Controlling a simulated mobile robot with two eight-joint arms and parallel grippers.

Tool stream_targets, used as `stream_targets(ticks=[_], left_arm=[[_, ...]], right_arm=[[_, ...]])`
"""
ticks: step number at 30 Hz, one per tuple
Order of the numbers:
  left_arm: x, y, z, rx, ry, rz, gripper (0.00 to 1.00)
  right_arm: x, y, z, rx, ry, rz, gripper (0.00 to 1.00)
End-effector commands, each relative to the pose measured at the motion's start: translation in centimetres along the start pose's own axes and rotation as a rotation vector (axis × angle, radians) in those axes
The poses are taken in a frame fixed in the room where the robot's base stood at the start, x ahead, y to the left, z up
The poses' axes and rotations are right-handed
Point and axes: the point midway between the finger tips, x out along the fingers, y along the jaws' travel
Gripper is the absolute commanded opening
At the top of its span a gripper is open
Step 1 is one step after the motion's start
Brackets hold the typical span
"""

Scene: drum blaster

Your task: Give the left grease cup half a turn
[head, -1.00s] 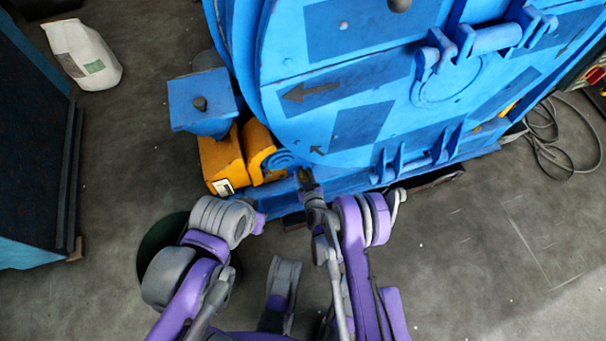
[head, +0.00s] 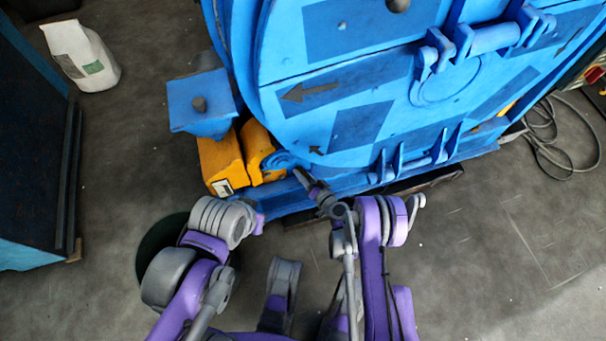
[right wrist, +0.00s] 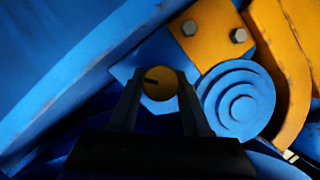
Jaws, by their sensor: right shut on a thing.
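The grease cup (right wrist: 160,83) shows in the right wrist view as a round, dull brass cap with a dark slot across its face. It sits low on the blue drum machine (head: 360,85), beside a blue stepped round hub. My right gripper (right wrist: 158,92) is shut on the cup, with one dark finger on each side of it. In the head view my right gripper (head: 303,178) reaches to the machine's lower edge, and the cup is too small or hidden to make out there. My left arm shows at the lower left, but its gripper cannot be seen.
The stepped blue hub (right wrist: 236,98) and a yellow bracket with bolts (right wrist: 212,32) lie close to my right fingers. Yellow housings (head: 220,160) stand left of the gripper. A dark bin (head: 160,245) stands behind my left arm.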

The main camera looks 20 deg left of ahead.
Motion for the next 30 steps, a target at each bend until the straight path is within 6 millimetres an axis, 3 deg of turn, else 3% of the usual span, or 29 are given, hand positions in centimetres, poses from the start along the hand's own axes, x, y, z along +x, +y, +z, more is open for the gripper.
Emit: stream_targets(ticks=[15,30], left_arm=[[0.00,0.00,0.00,0.000,0.000,0.000,0.00],[0.00,0.00,0.00,0.000,0.000,0.000,0.00]], right_arm=[[0.10,0.18,-0.01,0.407,0.001,-0.168,0.00],[0.12,0.14,0.06,0.566,0.000,-0.234,0.00]])
